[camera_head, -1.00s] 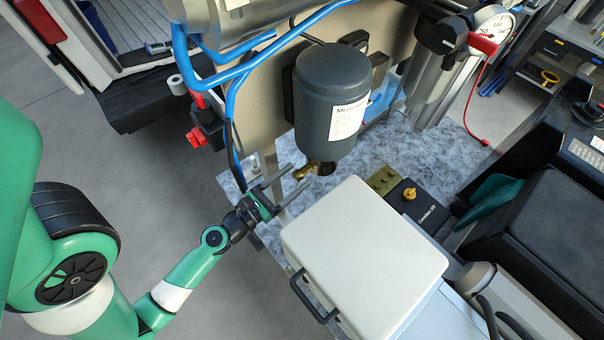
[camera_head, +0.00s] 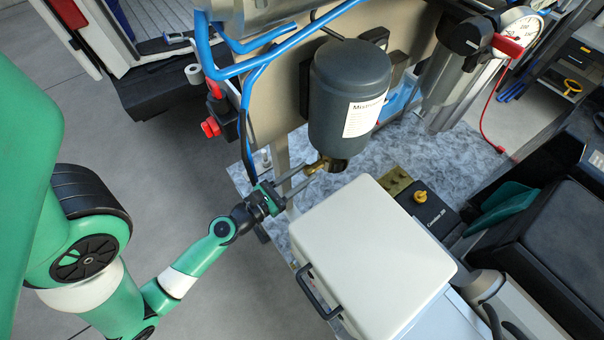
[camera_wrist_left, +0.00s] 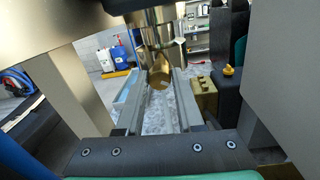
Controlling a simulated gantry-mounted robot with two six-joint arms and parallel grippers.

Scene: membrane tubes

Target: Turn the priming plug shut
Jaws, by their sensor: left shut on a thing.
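The priming plug (camera_head: 318,166) is a small brass piece under the dark grey cylinder (camera_head: 350,92) with a white label. My left gripper (camera_head: 310,171) reaches it from the lower left, with two long thin fingers. It is shut on the plug. In the left wrist view, the brass plug (camera_wrist_left: 160,76) sits between the fingertips, below a shiny metal fitting (camera_wrist_left: 158,28). The fingers partly hide the plug, so I cannot tell its exact turn angle. My right gripper is in neither view.
A white box lid (camera_head: 375,250) with a black handle lies just below and right of the gripper. Blue hoses (camera_head: 245,100) hang at the upper left. A brass block (camera_head: 396,182) and a yellow knob (camera_head: 420,196) stand to the right. Open floor lies at the left.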

